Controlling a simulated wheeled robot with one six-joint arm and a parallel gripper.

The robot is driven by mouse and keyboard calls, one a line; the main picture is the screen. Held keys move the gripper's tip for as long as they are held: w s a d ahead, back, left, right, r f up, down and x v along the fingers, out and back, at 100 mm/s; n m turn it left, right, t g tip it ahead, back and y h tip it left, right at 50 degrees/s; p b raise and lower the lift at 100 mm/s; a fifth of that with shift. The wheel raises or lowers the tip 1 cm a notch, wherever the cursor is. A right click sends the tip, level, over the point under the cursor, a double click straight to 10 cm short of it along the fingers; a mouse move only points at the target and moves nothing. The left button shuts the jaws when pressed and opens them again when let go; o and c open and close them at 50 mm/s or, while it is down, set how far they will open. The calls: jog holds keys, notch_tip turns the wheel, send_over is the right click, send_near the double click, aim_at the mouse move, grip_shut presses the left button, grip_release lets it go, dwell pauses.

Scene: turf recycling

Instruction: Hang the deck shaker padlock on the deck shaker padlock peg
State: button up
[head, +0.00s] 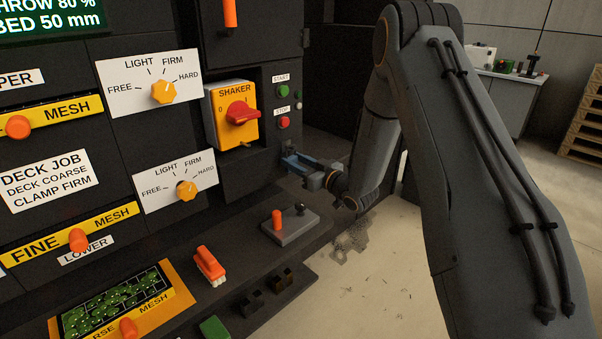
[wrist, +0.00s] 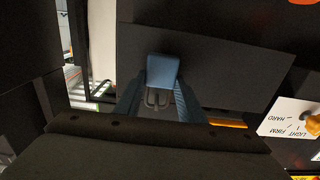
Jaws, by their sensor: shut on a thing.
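My gripper (head: 295,160) is at the lower right of the dark machine panel, below the START and STOP buttons. In the wrist view my gripper (wrist: 163,78) has its two blue-grey fingers shut on the padlock (wrist: 163,71). The padlock has a blue body and a grey shackle, which points toward the bottom of the wrist picture. In the head view the padlock is too small to tell apart from the fingers. I cannot make out the padlock peg in either view.
The yellow SHAKER switch box (head: 223,131) with a red knob (head: 242,113) is on the panel, up and left of my gripper. Below are a lever box (head: 290,230) and an orange brush (head: 209,263) on a ledge. Open floor (head: 370,270) lies to the right.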

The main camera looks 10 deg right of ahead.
jog(key=o, duration=1.2)
jog(key=s+d+f+m+g+h+b, duration=0.2)
jog(key=s+d+m+g+h, duration=0.15)
jog(key=s+d+h, duration=0.55)
jog(key=s+m+g, duration=0.1)
jog(key=s+g, duration=0.2)
jog(key=s, duration=0.8)
jog(key=s+a+m+g, duration=0.1)
jog(key=s+g, duration=0.3)
jog(key=s, duration=0.6)
jog(key=s+a+m+g+h, duration=0.1)
jog(key=s+g, duration=0.3)
jog(key=s, duration=0.7)
jog(key=shift+s+a, duration=0.1)
jog(key=shift+s, duration=0.2)
